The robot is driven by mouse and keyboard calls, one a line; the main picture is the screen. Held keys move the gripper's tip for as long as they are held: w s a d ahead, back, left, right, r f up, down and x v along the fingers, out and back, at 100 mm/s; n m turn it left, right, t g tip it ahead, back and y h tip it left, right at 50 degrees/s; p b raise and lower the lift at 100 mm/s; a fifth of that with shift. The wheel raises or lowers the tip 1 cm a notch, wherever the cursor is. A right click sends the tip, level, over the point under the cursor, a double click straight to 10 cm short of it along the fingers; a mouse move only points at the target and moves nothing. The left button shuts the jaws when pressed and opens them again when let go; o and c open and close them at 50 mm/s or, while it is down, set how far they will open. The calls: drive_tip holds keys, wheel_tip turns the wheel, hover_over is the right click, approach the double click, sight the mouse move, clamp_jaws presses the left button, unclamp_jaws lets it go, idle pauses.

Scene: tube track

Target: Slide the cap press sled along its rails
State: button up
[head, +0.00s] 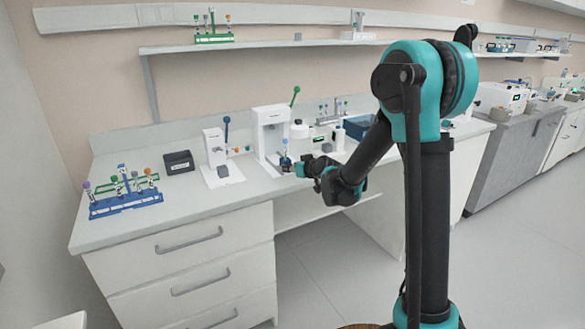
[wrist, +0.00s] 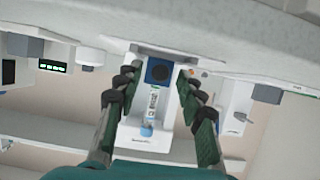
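The white press with a green lever (head: 271,133) stands on the counter. Its frame also shows in the wrist view, where the picture is upside down with the counter at the top. The sled, a dark blue block with a round mark (wrist: 158,70), is at the front of this frame. A labelled tube (wrist: 152,104) with a blue cap (wrist: 147,131) appears upright at the sled. My gripper (wrist: 159,74) is open, with one finger on each side of the sled and tube. Gaps show between the fingers and the tube. The rails cannot be made out.
A smaller white press with a blue lever (head: 216,154) stands to the left. Further left are a black box (head: 179,162) and a blue rack with several tubes (head: 126,204).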

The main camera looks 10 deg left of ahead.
sight(278, 162)
drive_tip(key=shift+c, duration=0.4)
clamp_jaws()
drive_tip(key=w+a, duration=0.2)
drive_tip(key=w, duration=0.1)
drive_tip(key=w+a, duration=0.2)
drive_tip(key=w, duration=0.2)
drive_tip(key=w+a, duration=0.3)
drive_tip(key=shift+w+r, duration=0.1)
drive_tip(key=shift+w, duration=0.05)
drive_tip(key=shift+c, duration=0.5)
unclamp_jaws()
drive_tip(key=shift+o, duration=0.9)
